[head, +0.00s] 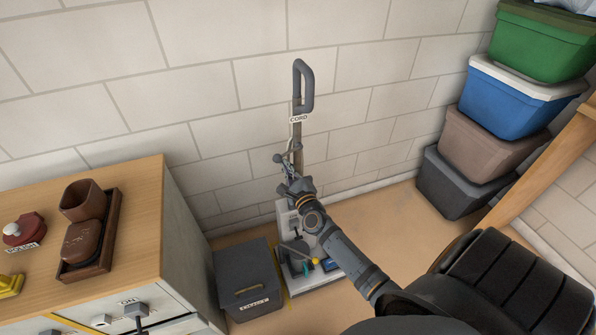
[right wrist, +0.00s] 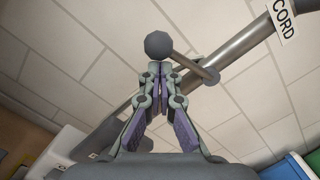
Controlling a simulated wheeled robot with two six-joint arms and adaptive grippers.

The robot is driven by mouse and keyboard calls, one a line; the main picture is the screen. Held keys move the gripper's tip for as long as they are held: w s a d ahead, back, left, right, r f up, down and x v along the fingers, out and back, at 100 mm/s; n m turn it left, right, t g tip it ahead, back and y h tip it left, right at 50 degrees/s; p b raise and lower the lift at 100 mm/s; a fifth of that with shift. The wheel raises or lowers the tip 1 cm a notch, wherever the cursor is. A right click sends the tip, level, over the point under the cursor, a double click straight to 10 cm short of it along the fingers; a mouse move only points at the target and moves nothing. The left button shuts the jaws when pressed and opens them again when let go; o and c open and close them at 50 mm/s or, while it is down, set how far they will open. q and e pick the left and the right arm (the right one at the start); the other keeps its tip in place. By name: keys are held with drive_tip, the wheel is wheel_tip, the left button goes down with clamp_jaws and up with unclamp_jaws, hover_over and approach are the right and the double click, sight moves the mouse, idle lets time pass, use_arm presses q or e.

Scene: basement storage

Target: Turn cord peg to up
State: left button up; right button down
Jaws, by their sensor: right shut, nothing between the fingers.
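The upright vacuum cleaner stands against the block wall, with its grey handle (head: 303,85) at the top and a CORD label (head: 298,119) on its pole. The cord peg shows in the right wrist view as a short rod (right wrist: 187,62) with a dark ball knob (right wrist: 158,45), reaching sideways from a pivot on the pole. In the head view the knob (head: 278,158) is left of the pole. My right gripper (head: 288,167) is shut and empty, just by the knob; its fingertips (right wrist: 161,69) appear directly below the knob in the wrist view. Whether they touch is unclear. My left gripper is out of view.
A dark lidded bin (head: 247,280) stands left of the vacuum's base. A wooden-topped cabinet (head: 130,215) with a tray and small items is at the left. Stacked bins (head: 483,150) stand at the right. Floor between vacuum and bins is clear.

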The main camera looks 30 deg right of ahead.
wheel_tip(320, 180, up, 10)
drive_tip(key=d+m+h+p, duration=0.2)
drive_tip(key=m+p, duration=0.1)
drive_tip(key=m, duration=1.7)
drive_tip(key=shift+s+d+g, duration=0.3)
drive_tip(key=shift+s+d, duration=0.05)
drive_tip(key=shift+d, duration=0.15)
